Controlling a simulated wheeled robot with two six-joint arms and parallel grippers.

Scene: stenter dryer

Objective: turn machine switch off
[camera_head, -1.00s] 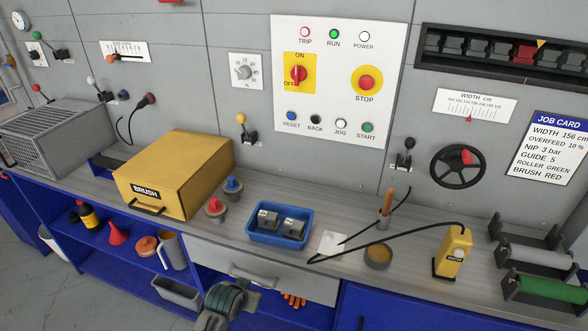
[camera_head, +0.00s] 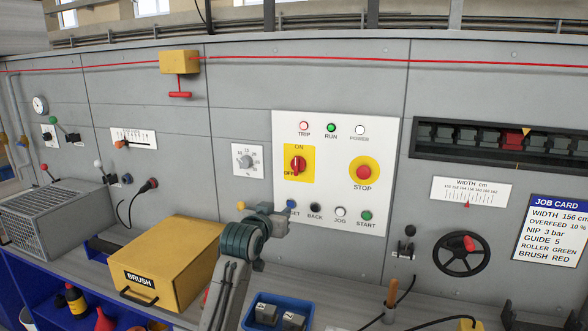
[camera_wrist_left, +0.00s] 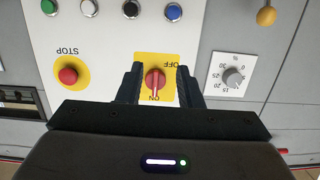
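The red rotary switch (camera_head: 298,164) sits on a yellow plate marked ON at the top and OFF at the lower left, on the white control panel (camera_head: 385,140). Its handle points up at ON. The green RUN lamp (camera_head: 331,128) is above it to the right. My left gripper (camera_head: 282,215) is below and in front of the switch, over the panel's lower left corner. The left wrist view is upside down; there the gripper (camera_wrist_left: 159,72) is open, with its fingers seen on either side of the switch (camera_wrist_left: 155,80). Contact does not show. My right gripper is out of view.
A red STOP button (camera_head: 363,172) is right of the switch. A row of buttons, including green START (camera_head: 366,215), runs along the panel's bottom. A grey dial (camera_head: 246,162) is on the left. A yellow BRUSH box (camera_head: 170,265) and a blue tray (camera_head: 290,304) stand on the bench below.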

